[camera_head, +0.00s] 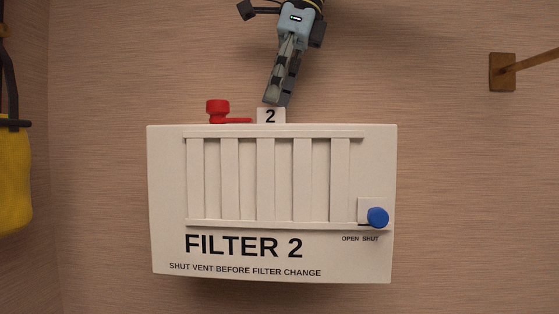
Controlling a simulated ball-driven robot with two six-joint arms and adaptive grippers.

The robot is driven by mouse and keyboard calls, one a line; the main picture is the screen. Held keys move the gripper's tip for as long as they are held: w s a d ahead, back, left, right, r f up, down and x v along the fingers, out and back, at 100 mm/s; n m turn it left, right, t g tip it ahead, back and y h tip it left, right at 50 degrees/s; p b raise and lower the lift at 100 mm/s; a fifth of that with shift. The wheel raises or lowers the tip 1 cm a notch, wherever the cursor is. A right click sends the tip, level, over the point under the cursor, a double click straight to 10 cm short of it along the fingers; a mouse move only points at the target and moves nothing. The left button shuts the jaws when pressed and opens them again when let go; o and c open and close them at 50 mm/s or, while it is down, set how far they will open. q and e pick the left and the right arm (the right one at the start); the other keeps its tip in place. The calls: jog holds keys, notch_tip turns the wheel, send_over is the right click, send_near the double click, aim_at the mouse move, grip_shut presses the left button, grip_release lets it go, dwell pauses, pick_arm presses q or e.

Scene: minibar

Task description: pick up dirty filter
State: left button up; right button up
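A white box (168,200) labelled "FILTER 2" is in the middle of the head view against the wall. A small white tab (270,116) marked "2" stands up from its top edge. No filter body shows, and I cannot tell whether the tab belongs to one. My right gripper (276,102) comes down from the top, its fingertips just above the tab. Its fingers overlap in this view, so their opening and any contact with the tab are unclear. My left gripper is not in view.
A red handle (218,110) sits on the box top, left of the tab. A blue knob (378,217) is at the lower right, above "SHUT". A yellow object (14,180) hangs at the left edge. A brown bracket (502,72) is at the upper right.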

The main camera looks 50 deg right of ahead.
jog(key=shift+f, duration=0.65)
jog(key=shift+s+a+f, duration=0.1)
jog(key=shift+a+f, duration=0.05)
jog(key=shift+f, duration=0.05)
jog(key=shift+a, duration=0.15)
jog(key=shift+a+f, duration=0.1)
jog(key=shift+c, duration=0.2)
jog(key=shift+w, duration=0.2)
jog(key=c, duration=0.4)
jog(key=shift+s, duration=0.15)
grip_shut()
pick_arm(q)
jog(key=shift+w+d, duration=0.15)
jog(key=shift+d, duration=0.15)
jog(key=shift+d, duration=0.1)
